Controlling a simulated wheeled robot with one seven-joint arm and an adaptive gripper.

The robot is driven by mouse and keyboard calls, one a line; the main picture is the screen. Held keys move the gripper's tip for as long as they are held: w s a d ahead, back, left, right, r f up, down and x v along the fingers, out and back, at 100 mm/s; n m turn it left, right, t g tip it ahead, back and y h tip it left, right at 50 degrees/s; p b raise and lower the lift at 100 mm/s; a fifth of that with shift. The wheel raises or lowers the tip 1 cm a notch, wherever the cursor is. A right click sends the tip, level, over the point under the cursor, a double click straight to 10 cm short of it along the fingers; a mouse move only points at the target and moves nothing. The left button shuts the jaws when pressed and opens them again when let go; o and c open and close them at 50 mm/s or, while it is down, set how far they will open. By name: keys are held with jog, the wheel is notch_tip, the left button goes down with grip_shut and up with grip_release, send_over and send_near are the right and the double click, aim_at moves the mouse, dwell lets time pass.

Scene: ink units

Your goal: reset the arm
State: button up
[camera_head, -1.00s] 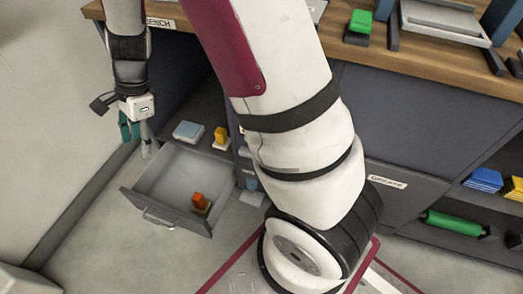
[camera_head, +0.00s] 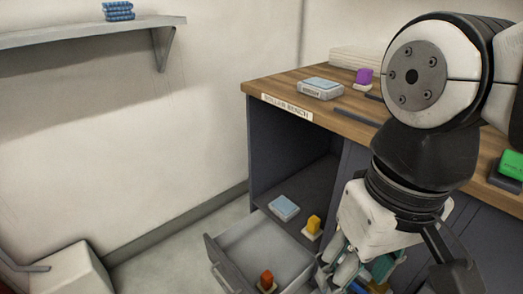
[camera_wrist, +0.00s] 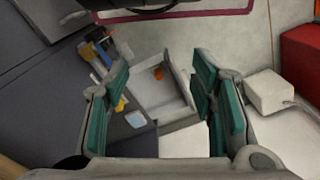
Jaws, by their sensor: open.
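My arm comes in from the right in the head view. My gripper (camera_head: 345,268) hangs pointing down in front of the bench, just right of the open drawer. In the wrist view my gripper (camera_wrist: 160,98) shows two teal-padded fingers spread wide, with nothing between them. The fingertips in the head view are partly cut off by the lower frame edge and overlap the things behind them.
The grey drawer (camera_head: 228,262) stands open with an orange block (camera_head: 267,280) in it. A yellow block (camera_head: 313,225) and a light blue box (camera_head: 284,207) sit on the lower shelf. The wooden bench top (camera_head: 285,85) bears a purple block (camera_head: 363,76). A wall shelf (camera_head: 70,36) is at left.

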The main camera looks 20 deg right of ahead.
jog(key=shift+s+d+f+n, duration=0.1)
jog(key=shift+s+d+n, duration=0.2)
jog(key=shift+s, duration=0.4)
notch_tip(320, 180, up, 32)
jog(key=t+p, duration=0.4)
jog(key=p, duration=2.6)
jog(key=shift+d, duration=0.2)
jog(key=shift+w, duration=0.1)
jog(key=shift+c, duration=0.2)
